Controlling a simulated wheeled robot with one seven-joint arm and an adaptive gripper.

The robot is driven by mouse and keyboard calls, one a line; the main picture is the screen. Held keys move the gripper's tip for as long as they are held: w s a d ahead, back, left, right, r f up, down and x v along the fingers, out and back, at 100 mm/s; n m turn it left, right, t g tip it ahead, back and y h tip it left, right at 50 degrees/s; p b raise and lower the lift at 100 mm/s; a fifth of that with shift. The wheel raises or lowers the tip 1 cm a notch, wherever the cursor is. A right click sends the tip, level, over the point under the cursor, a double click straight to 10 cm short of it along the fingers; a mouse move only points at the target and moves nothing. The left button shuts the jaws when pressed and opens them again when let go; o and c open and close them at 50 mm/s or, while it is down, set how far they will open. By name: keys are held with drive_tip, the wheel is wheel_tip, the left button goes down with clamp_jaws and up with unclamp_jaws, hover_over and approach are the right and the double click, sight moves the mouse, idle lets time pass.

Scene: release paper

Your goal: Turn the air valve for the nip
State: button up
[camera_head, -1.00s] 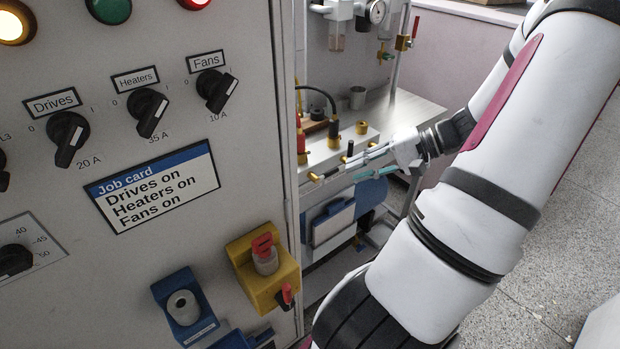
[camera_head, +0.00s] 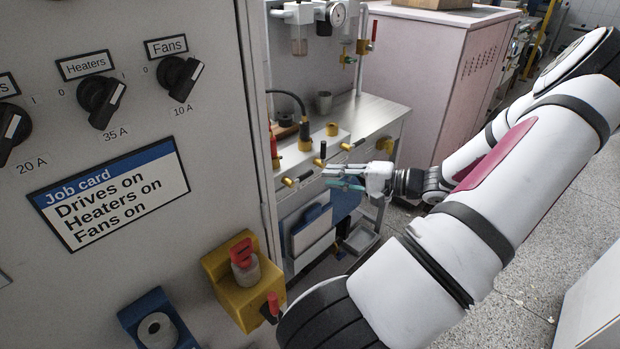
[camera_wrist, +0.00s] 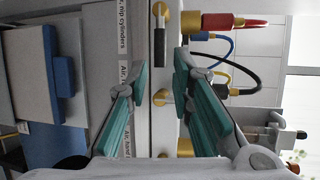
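Several brass air valves sit in a row on the bench front. In the wrist view, the valve (camera_wrist: 160,9) at the top edge has a dark lever and lies beside the label "Air, nip cylinders" (camera_wrist: 122,27). A second brass valve (camera_wrist: 161,97) appears between my fingers, beside a label partly hidden by a finger. In the head view, the leftmost valve (camera_head: 289,182) is left of my gripper (camera_head: 335,178). My gripper, with green finger pads, is open in front of the row; it also shows in the wrist view (camera_wrist: 158,80). I see no contact with any valve.
The grey control cabinet (camera_head: 130,245) fills the left. A yellow block (camera_head: 243,295) with red parts juts from its front. Hoses (camera_wrist: 240,75) rise from the bench top (camera_head: 375,112). A blue-backed board (camera_head: 312,228) hangs below.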

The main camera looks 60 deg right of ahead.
sight(309, 176)
drive_tip(key=b+x, duration=0.1)
drive_tip(key=x, duration=0.5)
drive_tip(key=shift+w+f, duration=0.1)
drive_tip(key=shift+w, duration=0.2)
clamp_jaws()
